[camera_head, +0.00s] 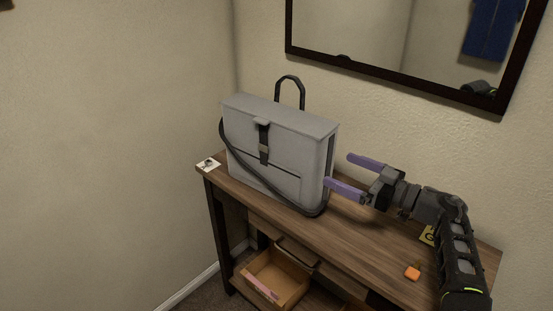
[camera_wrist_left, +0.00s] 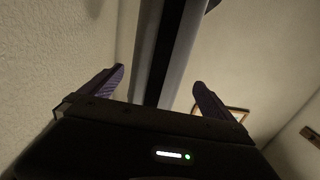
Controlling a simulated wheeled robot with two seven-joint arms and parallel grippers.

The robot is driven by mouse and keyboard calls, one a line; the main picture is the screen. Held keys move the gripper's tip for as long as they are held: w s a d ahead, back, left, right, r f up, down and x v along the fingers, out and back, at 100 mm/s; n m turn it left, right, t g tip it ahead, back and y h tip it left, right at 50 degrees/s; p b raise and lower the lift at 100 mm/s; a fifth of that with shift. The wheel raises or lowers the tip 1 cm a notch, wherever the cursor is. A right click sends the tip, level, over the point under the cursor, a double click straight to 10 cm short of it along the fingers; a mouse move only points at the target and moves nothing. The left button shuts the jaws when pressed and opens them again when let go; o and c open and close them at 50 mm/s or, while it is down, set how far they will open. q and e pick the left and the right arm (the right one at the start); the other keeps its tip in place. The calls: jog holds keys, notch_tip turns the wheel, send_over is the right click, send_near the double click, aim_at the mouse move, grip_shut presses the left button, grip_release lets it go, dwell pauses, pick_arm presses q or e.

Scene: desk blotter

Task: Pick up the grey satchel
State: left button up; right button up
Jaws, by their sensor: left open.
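The grey satchel (camera_head: 297,152) stands upright on the wooden desk (camera_head: 370,244), with a dark buckle strap on its front and a black top handle. A black shoulder strap hangs across its front, and a loop rests by its lower right corner. My left gripper (camera_head: 338,169) is open at the satchel's right side, its purple fingers pointing at that narrow side. In the left wrist view the satchel's grey edges and dark side (camera_wrist_left: 178,60) show between and beyond the open fingers (camera_wrist_left: 159,76). I cannot tell whether they touch it. My right gripper is not in view.
A framed mirror (camera_head: 390,74) hangs behind.

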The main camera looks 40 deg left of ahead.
aim_at(329, 162)
pick_arm(q)
jog(key=shift+s+a, duration=0.1)
jog(key=shift+a, duration=1.2)
jog(key=shift+a, duration=0.1)
jog(key=shift+a+p, duration=0.4)
jog(key=a+p, duration=0.1)
jog(key=a, duration=0.3)
jog(key=shift+s+a+f, duration=0.1)
jog(key=shift+s, duration=0.05)
jog(key=shift+c, duration=0.6)
jog(key=c, duration=1.6)
jog(key=shift+c, duration=0.4)
jog(key=shift+r, duration=0.25)
